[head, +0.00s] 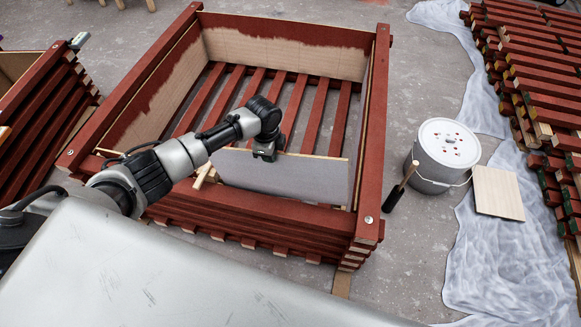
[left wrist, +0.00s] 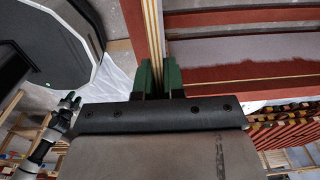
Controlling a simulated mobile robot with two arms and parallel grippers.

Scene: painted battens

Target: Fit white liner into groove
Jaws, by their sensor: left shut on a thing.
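The white liner (head: 285,176) is a pale grey-white panel standing on edge inside the red batten crate, along its near wall (head: 260,213). My left gripper (head: 265,153) is shut on the liner's top edge, a little left of its middle. In the left wrist view the green fingers (left wrist: 159,80) close on both sides of a pale layered edge of the liner (left wrist: 153,35). The liner's bottom edge is hidden behind the near wall. I cannot make out the groove or whether the liner sits in it.
A pale wooden stick (head: 205,172) lies by the liner's left end. Red battens (head: 530,70) are stacked far right.

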